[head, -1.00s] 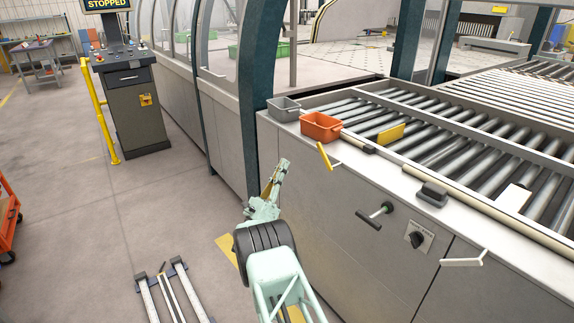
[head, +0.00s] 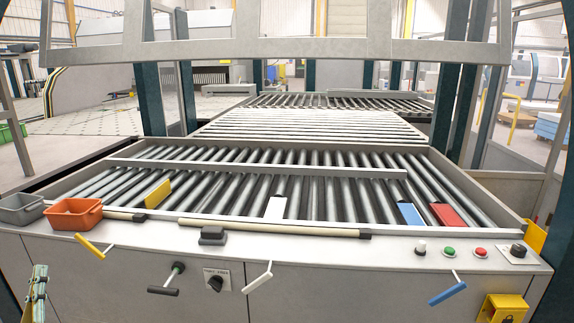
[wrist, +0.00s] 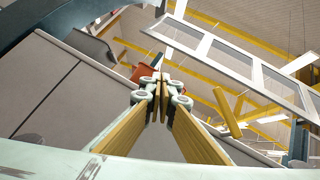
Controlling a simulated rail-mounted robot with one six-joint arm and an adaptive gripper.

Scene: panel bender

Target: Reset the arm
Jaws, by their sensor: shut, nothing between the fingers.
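My gripper (head: 38,275) shows at the lower left edge of the head view, in front of the grey cabinet and below the bins. Most of my arm is outside the head view. In the wrist view, my gripper's fingers (wrist: 163,84) are together with nothing between them. The fingers have yellow-brown pads and pale green-grey joints. An orange bin (wrist: 143,71) shows behind the fingertips in the wrist view.
On the cabinet's left ledge stand a grey bin (head: 21,209) and an orange bin (head: 74,213). Yellow (head: 93,245), black (head: 166,283), white (head: 258,277) and blue (head: 447,292) handles stick out in front. The roller table (head: 300,185) carries coloured plates.

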